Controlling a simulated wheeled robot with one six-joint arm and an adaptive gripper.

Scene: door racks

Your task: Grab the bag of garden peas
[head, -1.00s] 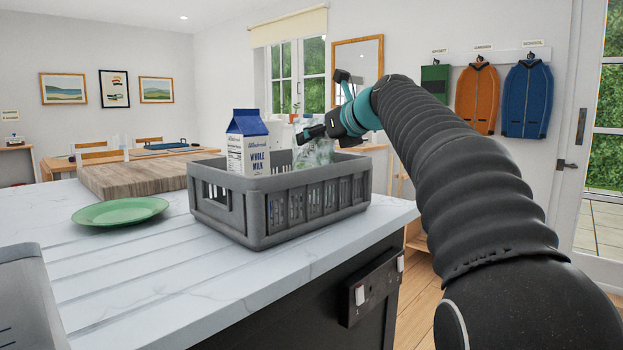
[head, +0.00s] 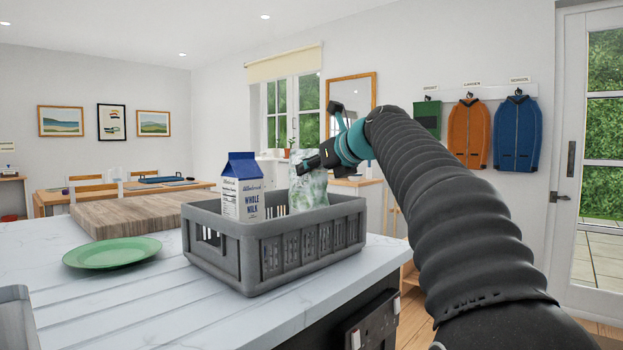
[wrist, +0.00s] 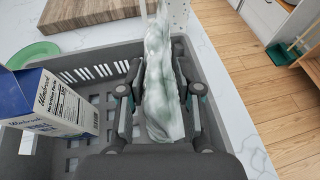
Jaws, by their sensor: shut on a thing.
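The bag of peas (head: 308,190) is a pale green and white patterned bag. It stands upright at the right part of the grey crate (head: 273,262), its upper part above the rim. My gripper (head: 318,163) is at the bag's top in the head view. In the wrist view the bag (wrist: 160,85) runs between the two fingers of my gripper (wrist: 163,100), which are shut on it. The label cannot be read. A carton of whole milk (head: 243,188) stands in the crate to the left of the bag.
The crate stands near the worktop's right edge. A green plate (head: 112,253) and a wooden board (head: 125,214) lie to its left. Sockets (head: 370,325) are on the counter's side.

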